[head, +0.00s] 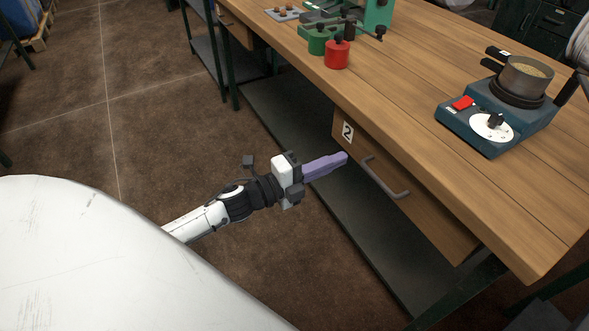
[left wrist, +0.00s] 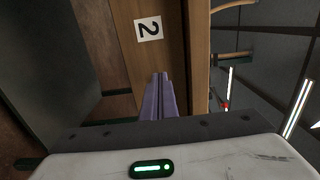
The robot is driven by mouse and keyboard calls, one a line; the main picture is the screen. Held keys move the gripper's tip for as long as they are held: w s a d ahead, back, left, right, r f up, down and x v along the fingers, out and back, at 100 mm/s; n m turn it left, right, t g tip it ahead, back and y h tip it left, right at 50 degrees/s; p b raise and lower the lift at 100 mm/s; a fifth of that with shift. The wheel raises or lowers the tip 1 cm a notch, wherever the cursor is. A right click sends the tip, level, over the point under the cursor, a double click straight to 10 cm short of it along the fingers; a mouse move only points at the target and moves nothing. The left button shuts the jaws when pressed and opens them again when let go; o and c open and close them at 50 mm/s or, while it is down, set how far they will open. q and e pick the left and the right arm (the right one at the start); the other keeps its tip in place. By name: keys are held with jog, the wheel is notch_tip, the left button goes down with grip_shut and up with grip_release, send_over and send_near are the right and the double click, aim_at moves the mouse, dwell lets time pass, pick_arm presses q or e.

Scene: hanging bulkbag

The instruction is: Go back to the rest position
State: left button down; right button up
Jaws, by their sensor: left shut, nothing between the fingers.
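My left gripper (head: 345,157) has purple fingers, which are together with nothing between them. In the head view it reaches in from the left and points at the left part of the drawer front (head: 400,195) marked 2, just left of the grey handle (head: 385,178). In the left wrist view the purple fingers (left wrist: 160,92) lie below the number label (left wrist: 148,28). I cannot tell whether the fingertips touch the wood. The drawer looks shut. My right gripper is not in view.
The wooden workbench (head: 440,65) overhangs the drawer, with a dark lower shelf (head: 285,125) beneath. On the bench stand a blue hotplate device (head: 495,125) with a pan (head: 525,75), and red (head: 337,54) and green (head: 316,40) weights.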

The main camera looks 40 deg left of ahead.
pick_arm(q)
jog(key=v, duration=0.7)
jog(key=shift+s+a, duration=0.2)
jog(key=shift+s, duration=0.15)
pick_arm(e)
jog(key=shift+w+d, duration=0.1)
